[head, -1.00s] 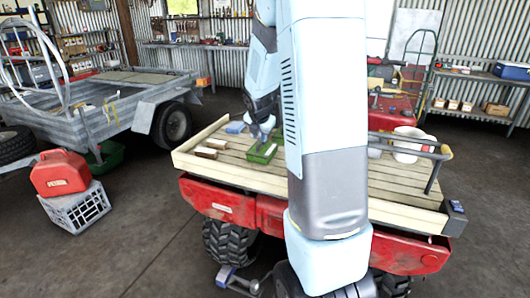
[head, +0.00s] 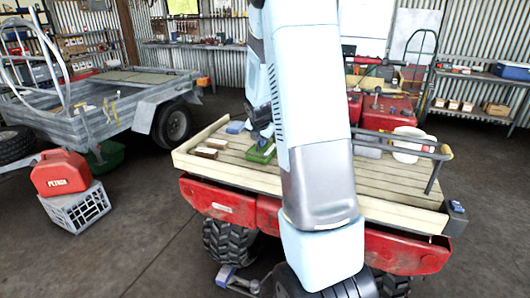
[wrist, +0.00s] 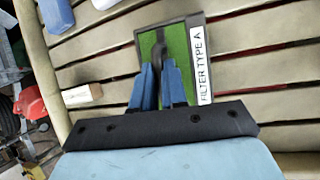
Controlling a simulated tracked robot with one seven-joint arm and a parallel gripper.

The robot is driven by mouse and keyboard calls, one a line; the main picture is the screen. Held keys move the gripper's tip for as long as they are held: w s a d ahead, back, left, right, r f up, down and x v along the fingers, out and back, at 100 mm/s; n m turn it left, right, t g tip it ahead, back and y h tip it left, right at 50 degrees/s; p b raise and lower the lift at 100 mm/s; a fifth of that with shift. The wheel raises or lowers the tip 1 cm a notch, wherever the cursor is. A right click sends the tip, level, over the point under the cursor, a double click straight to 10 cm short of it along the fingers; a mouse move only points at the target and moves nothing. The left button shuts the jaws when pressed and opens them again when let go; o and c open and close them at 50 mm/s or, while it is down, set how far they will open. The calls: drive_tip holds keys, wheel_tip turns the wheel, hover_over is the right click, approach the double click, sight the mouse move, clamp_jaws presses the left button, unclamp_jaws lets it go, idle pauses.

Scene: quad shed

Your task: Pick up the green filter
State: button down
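The green filter (wrist: 177,50) is a flat green panel in a dark frame, with a white strip reading "FILTER TYPE A" along its right side. It lies on the slatted wooden deck, and in the head view it (head: 262,153) is near the deck's left part. A dark raised handle (wrist: 159,46) stands at its middle. My gripper (wrist: 158,66) is over the filter, its blue fingertips on either side of the handle with a narrow gap between them. I cannot tell whether they press on it. The fingers hide the filter's lower part.
A white bucket (head: 408,146) and a metal rail (head: 434,172) are on the deck's right side. Bare slats lie right of the filter.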

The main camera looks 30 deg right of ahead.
idle(0.6)
wheel_tip(320, 180, up, 10)
idle(0.5)
idle(0.9)
